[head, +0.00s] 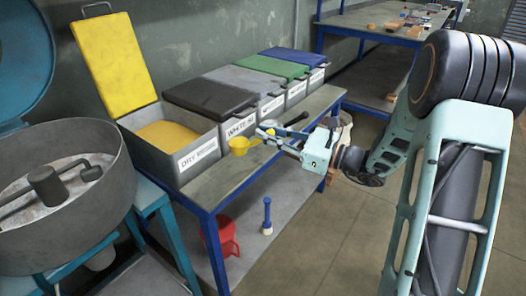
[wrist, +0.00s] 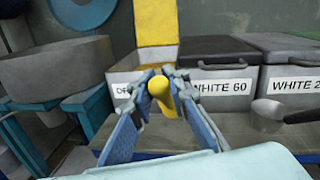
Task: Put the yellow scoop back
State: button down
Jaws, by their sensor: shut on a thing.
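The yellow scoop (head: 240,146) is held by my gripper (head: 264,137) in front of the bins, above the front part of the bench. In the wrist view the yellow scoop (wrist: 160,90) sits between the two blue fingers of my gripper (wrist: 160,88), which are shut on it. The leftmost bin (head: 200,154), with a label starting "DRY", has its yellow lid (head: 115,60) raised and holds yellow-orange grain (head: 172,134). The scoop is outside this bin, to the right of its front. In the wrist view the gripper partly hides the bin's label.
Bins with black (head: 210,95), grey, green (head: 273,67) and blue lids stand shut in a row on the bench (head: 215,185). A grey scoop with a dark handle (wrist: 268,112) lies at right. A round metal mixer pan (head: 60,200) stands at left. A red container (head: 228,238) is on the lower shelf.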

jog(key=shift+w+a+f, duration=0.2)
jog(key=shift+w+f, duration=0.1)
jog(key=shift+f, duration=0.15)
jog(key=shift+w+a+f, duration=0.15)
jog(key=shift+w+f, duration=0.1)
jog(key=shift+f, duration=0.15)
jog(key=shift+w+a+f+b, duration=0.15)
jog(key=shift+f+b, duration=0.2)
jog(key=shift+f, duration=0.5)
jog(key=shift+w+d+f+b, duration=0.1)
jog(key=shift+f+b, duration=0.2)
jog(key=shift+f, duration=0.65)
jog(key=c, duration=1.8)
grip_release()
jog(key=shift+c, duration=0.2)
jog(key=p+v, duration=0.2)
jog(key=v, duration=1)
